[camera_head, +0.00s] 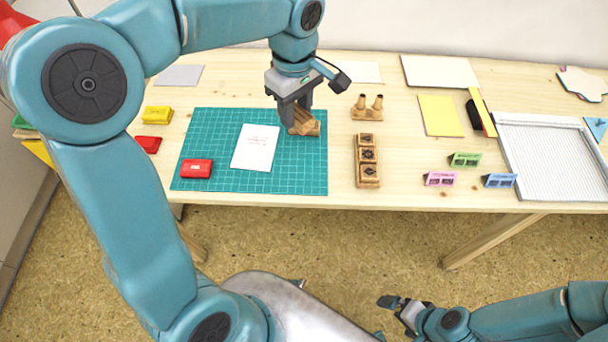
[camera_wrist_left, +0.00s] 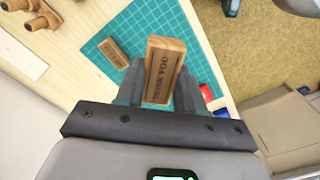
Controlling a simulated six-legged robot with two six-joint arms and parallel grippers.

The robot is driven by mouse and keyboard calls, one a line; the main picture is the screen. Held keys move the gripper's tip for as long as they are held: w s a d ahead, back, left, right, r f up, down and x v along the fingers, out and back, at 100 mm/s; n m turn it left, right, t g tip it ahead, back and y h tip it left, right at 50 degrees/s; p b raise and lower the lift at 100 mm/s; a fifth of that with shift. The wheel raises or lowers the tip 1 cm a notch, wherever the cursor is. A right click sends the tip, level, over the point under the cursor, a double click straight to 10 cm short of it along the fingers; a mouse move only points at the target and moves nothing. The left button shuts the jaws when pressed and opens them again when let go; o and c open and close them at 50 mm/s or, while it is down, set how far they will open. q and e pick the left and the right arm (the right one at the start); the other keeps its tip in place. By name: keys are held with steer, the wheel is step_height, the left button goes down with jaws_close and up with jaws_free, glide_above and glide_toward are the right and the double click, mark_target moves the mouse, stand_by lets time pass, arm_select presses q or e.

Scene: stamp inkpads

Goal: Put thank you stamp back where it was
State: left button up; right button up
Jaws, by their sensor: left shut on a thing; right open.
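My left gripper (camera_head: 300,112) is shut on a wooden block stamp (camera_head: 302,126), above the right part of the green cutting mat (camera_head: 305,178). In the left wrist view the held stamp (camera_wrist_left: 165,62) shows the letters "THANK YOU" and sits between the two fingers. Another wooden stamp (camera_wrist_left: 112,58) with lettering lies on the mat there; in the head view it is largely hidden or merges with the held one. My right gripper (camera_head: 402,308) is open and empty, low in front of the table.
Yellow (camera_head: 157,115) and red (camera_head: 148,144) inkpads lie left. Bare table separates the mat and row.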

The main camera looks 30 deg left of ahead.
arm_select(q)
steer(key=shift+d, duration=0.1)
steer(key=b, duration=0.1)
glide_above(298, 172)
step_height(298, 172, down, 15)
steer(key=shift+w+f, duration=0.1)
steer(key=shift+w, duration=0.05)
step_height(298, 172, down, 3)
steer(key=shift+f, duration=0.65)
steer(key=shift+r, duration=0.1)
steer(key=shift+f+b, duration=0.3)
steer(key=shift+b, duration=0.25)
steer(key=o, duration=0.9)
steer(key=shift+r, duration=0.1)
